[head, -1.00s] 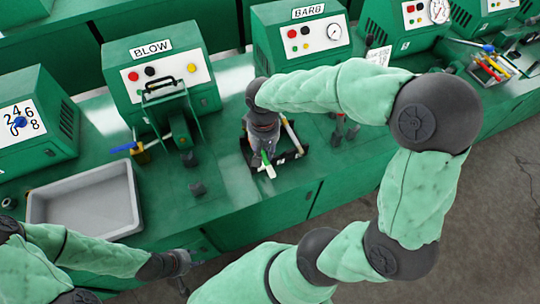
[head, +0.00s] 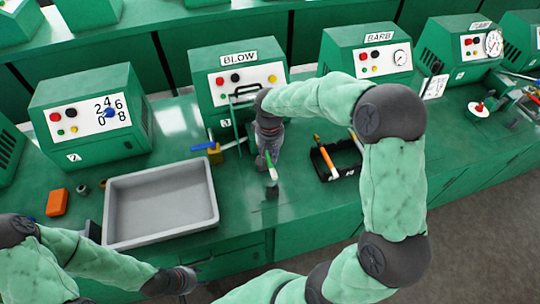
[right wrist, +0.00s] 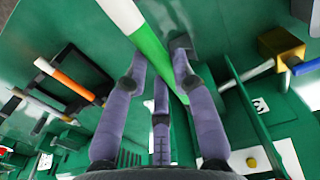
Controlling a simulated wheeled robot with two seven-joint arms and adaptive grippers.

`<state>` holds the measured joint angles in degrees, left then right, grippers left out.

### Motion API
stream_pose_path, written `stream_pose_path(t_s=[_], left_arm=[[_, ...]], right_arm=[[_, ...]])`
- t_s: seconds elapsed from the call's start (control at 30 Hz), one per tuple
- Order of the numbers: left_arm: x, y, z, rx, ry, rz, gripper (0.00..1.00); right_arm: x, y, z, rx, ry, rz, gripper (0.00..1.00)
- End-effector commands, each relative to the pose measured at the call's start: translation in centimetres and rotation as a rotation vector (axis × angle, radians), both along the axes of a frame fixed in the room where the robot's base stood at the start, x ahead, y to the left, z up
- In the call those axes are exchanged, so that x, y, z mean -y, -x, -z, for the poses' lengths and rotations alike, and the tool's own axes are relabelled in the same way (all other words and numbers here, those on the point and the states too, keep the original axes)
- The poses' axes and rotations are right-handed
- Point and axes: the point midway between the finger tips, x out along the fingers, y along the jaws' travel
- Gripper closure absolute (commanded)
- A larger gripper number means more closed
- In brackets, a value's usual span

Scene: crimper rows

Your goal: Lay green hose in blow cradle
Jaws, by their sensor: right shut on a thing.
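The hose (head: 271,171), white with a green band, is in my right gripper (head: 268,160), which is shut on it in front of the BLOW machine (head: 237,85). In the right wrist view the hose (right wrist: 150,38) runs slantwise between the fingers of the gripper (right wrist: 160,75). A dark stub (head: 271,192) stands on the bench just below the hose's end in the head view; I cannot tell whether they touch. The rest of the blow cradle is mostly hidden behind my right gripper. My left gripper (head: 182,280) is low at the bench's front edge, apart from the hose; its fingers are unclear.
A black tray (head: 324,175) with an orange-and-white hose and another white one lies right of my right gripper. A grey bin (head: 160,236) stands to the left. A blue-handled brass valve (head: 214,153) is close by. The BARB machine (head: 367,60) is behind the tray.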

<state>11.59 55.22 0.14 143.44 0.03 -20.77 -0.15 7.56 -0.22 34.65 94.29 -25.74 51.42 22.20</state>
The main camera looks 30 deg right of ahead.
Motion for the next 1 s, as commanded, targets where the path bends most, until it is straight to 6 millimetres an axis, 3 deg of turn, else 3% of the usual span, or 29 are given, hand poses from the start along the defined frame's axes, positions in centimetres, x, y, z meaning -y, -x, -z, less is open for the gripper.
stream_pose_path(t_s=[0.6,1.0], left_arm=[[0.0,0.0,4.8,0.0,0.0,-0.001,0.6],[0.0,0.0,6.9,0.0,0.0,0.0,0.6]], right_arm=[[0.0,0.0,6.3,0.0,0.0,-0.001,1.0],[0.0,0.0,9.7,0.0,0.0,0.0,1.0]])
